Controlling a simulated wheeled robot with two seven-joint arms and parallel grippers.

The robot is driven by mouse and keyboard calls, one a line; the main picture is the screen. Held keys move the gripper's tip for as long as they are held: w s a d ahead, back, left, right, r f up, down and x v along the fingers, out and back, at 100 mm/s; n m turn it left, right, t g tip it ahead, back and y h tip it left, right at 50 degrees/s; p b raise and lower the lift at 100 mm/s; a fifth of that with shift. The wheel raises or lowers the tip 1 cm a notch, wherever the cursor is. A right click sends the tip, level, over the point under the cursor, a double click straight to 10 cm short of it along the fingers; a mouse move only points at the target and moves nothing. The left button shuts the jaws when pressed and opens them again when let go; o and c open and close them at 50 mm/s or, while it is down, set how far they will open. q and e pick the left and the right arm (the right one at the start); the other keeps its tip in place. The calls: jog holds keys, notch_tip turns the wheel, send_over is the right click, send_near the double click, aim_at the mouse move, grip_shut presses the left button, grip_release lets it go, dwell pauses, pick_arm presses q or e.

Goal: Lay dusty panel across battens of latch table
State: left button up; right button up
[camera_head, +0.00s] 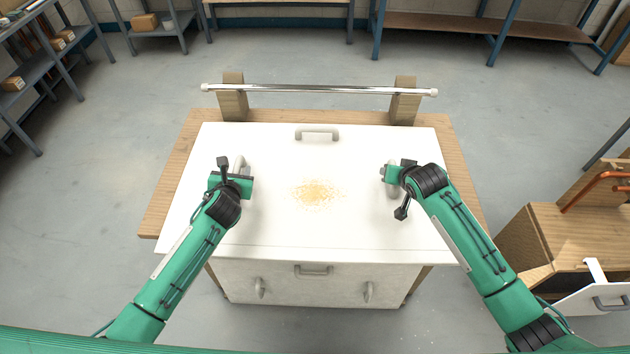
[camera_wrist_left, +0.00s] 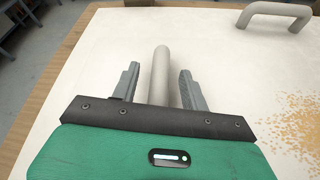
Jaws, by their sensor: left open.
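The white dusty panel (camera_head: 318,228) lies across the wooden table (camera_head: 160,205), overhanging its front edge. A patch of orange-brown dust (camera_head: 317,193) is in its middle. Battens are not visible. My left gripper (camera_head: 237,174) is open at the panel's left grey handle (camera_head: 239,160); in the left wrist view this handle (camera_wrist_left: 160,65) stands between the two fingers (camera_wrist_left: 158,78), with gaps on both sides. My right gripper (camera_head: 388,174) is at the right handle (camera_head: 391,188); its fingers are too hidden to judge. A third handle (camera_head: 317,133) is at the far edge.
A metal bar (camera_head: 320,89) on two wooden posts (camera_head: 233,100) stands behind the panel. A white front (camera_head: 335,285) with several handles is below the near edge. A wooden cabinet (camera_head: 560,235) stands at right. Shelves line the back and left; grey floor between is clear.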

pick_arm(q)
jog(key=shift+w+f, duration=0.25)
jog(key=shift+w, duration=0.3)
pick_arm(e)
jog(key=shift+w+f, duration=0.45)
pick_arm(q)
grip_shut()
pick_arm(e)
grip_shut()
dwell(0.5)
pick_arm(q)
jog(key=shift+r, duration=0.1)
pick_arm(e)
jog(key=shift+r, duration=0.15)
